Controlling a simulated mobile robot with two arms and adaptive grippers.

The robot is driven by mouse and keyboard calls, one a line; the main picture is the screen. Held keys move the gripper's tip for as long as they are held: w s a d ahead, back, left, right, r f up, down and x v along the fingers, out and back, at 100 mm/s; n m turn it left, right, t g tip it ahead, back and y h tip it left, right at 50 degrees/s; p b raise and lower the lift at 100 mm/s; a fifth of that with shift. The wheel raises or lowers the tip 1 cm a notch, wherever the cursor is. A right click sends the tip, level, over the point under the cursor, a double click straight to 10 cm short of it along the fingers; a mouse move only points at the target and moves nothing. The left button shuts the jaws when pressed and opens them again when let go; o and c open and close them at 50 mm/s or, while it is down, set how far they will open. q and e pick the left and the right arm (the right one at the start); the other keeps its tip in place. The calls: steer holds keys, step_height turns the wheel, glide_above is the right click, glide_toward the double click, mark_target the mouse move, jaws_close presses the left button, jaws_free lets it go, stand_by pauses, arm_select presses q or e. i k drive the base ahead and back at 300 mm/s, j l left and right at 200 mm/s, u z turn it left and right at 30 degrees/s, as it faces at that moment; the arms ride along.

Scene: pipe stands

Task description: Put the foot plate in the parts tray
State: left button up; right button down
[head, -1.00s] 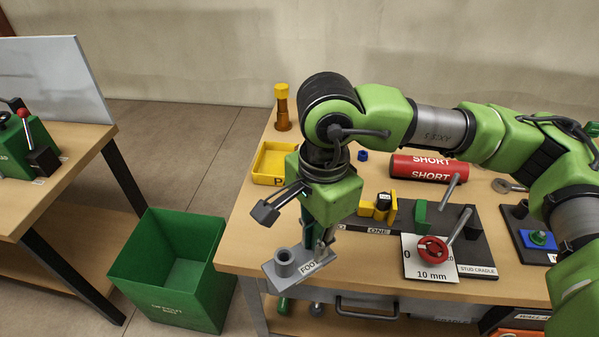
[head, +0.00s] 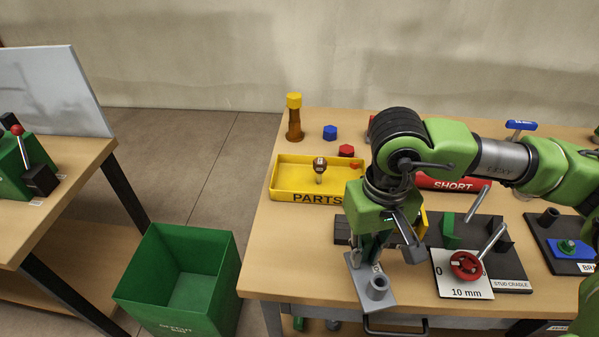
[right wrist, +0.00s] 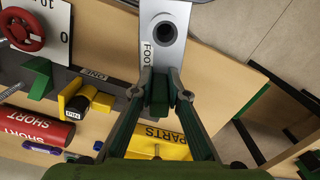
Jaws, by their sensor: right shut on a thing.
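The foot plate (head: 380,301) is a grey plate with a raised round socket, labelled FOOT in the right wrist view (right wrist: 178,55). My right gripper (head: 370,262) is shut on one end of it and holds it by the bench's front edge. In the right wrist view the fingers (right wrist: 160,88) meet at the plate's labelled end. The yellow parts tray (head: 290,192) stands on the bench, behind and left of the gripper. A small knobbed part lies in it. In the right wrist view the tray (right wrist: 150,150) is partly hidden by the fingers. My left gripper is out of view.
A red SHORT cylinder (head: 452,184), a stud cradle (head: 515,275) and a red handwheel (head: 466,265) lie to the right. An amber post (head: 294,122) and blue nut (head: 330,132) stand behind the tray. A green bin (head: 172,290) is on the floor at left.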

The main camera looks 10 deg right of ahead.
mark_target(297, 181)
steer(key=i+j+z, duration=0.1)
steer(key=i+j, duration=0.3)
steer(key=j, duration=0.2)
steer(key=i+j+z, duration=0.15)
steer(key=j, duration=0.2)
steer(key=i+j+z, duration=0.1)
steer(key=j+z, duration=0.1)
steer(key=z, duration=0.55)
steer(key=j+z, duration=0.15)
steer(key=z, duration=0.2)
steer(key=i+j, duration=0.05)
